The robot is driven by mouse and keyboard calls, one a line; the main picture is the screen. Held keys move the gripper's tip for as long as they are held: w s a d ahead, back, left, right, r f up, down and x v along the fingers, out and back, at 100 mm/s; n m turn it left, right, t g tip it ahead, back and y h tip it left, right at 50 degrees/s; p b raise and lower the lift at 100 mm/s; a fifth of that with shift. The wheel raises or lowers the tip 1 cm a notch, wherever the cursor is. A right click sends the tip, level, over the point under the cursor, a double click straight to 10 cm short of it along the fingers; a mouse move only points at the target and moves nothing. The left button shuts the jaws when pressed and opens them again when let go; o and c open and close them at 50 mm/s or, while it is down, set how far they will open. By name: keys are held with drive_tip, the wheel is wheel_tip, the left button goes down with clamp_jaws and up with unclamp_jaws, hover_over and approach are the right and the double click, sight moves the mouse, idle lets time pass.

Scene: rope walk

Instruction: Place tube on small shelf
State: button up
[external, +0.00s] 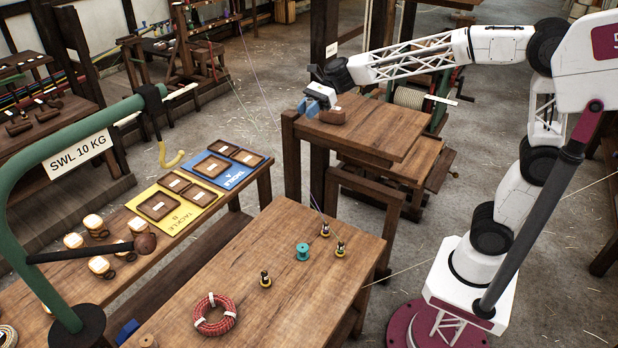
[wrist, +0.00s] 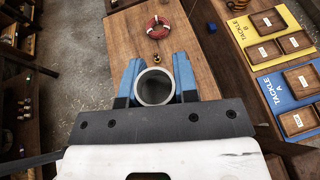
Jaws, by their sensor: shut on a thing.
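The tube (wrist: 155,87) is a pale grey ring with a dark hollow, seen end-on in the wrist view. My gripper (wrist: 157,80) is shut on it, with a blue finger on each side. In the external view my gripper (external: 318,94) is at the left end of the raised wooden stand (external: 392,131), which may be the small shelf. I cannot tell the tube apart from the fingers there, nor whether it touches the stand.
The front bench (external: 240,265) carries a red rope coil (external: 214,314), a teal spool (external: 303,252) and several small brass-and-black pieces (external: 265,279). Yellow (external: 205,197) and blue (external: 241,168) tackle boards lie on the left bench. A green crane arm (external: 75,130) overhangs that side.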

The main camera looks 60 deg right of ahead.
drive_tip(key=w+d+m+t+h, duration=0.2)
drive_tip(key=d+m+t, duration=0.2)
drive_tip(key=d, duration=1.6)
drive_tip(key=m+t+h, duration=0.3)
drive_tip(key=m+t, duration=0.1)
hover_over(357, 111)
wheel_tip(357, 111, down, 4)
drive_tip(key=shift+s+f, duration=0.1)
drive_tip(key=shift+f, duration=0.5)
drive_tip(key=shift+a+f, duration=0.1)
drive_tip(key=shift+f, duration=1.9)
drive_tip(key=shift+f, duration=0.1)
drive_tip(key=shift+f, duration=1.9)
drive_tip(key=shift+f, duration=0.15)
